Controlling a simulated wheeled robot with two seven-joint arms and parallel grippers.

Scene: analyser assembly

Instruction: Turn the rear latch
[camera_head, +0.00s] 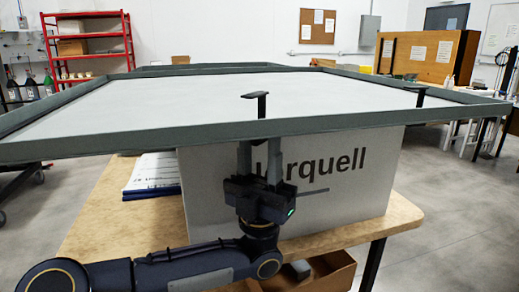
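A large pale panel (200,95) with a grey-green rim lies over a white box (350,180) lettered "...rquell". A dark T-shaped latch (262,103) stands at the near rim, its flat top pointing left. A second, similar dark latch (420,96) stands near the right rim. I cannot tell from this view which is the rear one. My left gripper (260,152) points up in front of the box, just below the near latch. Its two fingers are apart with nothing visible between them; their tips reach the rim's lower edge. My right gripper is out of view.
The box stands on a wooden table (110,215) with white-and-blue packs (153,175) to its left. An open brown carton (325,272) is below the table's near edge. A red shelf (90,42) and a brown cabinet (425,57) stand behind.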

